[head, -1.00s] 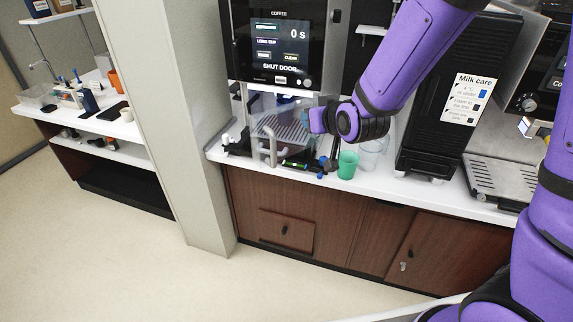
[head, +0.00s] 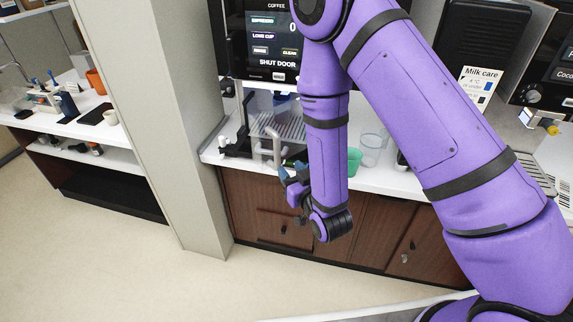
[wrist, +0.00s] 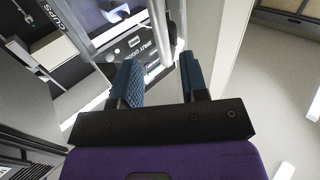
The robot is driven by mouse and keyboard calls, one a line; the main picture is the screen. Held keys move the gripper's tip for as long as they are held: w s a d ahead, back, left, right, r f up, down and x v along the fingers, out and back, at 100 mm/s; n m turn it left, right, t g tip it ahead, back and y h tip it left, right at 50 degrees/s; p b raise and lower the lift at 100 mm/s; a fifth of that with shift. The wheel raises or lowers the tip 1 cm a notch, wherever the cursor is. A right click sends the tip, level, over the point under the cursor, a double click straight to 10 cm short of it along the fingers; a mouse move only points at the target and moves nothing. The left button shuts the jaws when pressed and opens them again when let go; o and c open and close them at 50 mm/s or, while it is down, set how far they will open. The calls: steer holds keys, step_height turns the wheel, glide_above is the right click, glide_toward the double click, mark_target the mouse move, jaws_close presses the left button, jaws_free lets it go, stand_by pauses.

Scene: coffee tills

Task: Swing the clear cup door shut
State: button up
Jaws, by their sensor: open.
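The coffee machine (head: 267,40) stands at the back of the counter, and its screen reads "SHUT DOOR". The clear cup door (head: 264,104) is a see-through panel below the screen, standing open, with a pale upright handle bar (head: 277,150). My forearm hides its right part. My gripper (head: 292,172) is open, low in front of the counter edge, just right of the handle bar. In the wrist view, my open fingers (wrist: 160,68) point at a pale bar (wrist: 159,28) lined up with the gap between them. I cannot tell whether they touch it.
A green cup (head: 354,162) and clear cups (head: 373,148) stand on the counter right of my forearm. A pale pillar (head: 180,120) borders the counter on the left. Wooden cupboards (head: 265,215) lie below. The floor in front is clear.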

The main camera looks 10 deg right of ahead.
mark_target(279, 156)
steer(key=x, duration=0.8)
steer(key=shift+w, duration=0.1)
jaws_close()
steer(key=shift+w+a, duration=0.95)
steer(key=shift+a, duration=0.2)
steer(key=shift+w+a, duration=0.95)
steer(key=shift+a, duration=0.2)
steer(key=shift+s+a+x, duration=0.1)
steer(key=shift+a+x, duration=0.1)
steer(key=shift+x, duration=0.8)
steer(key=shift+s+a+x, duration=0.1)
steer(key=shift+a+x, duration=0.15)
steer(key=shift+x, duration=0.75)
steer(key=shift+s+a+x, duration=0.1)
steer(key=shift+a+x, duration=0.1)
steer(key=shift+x, duration=0.8)
steer(key=x, duration=0.6)
steer(key=shift+w, duration=0.15)
steer(key=shift+o, duration=1)
jaws_free()
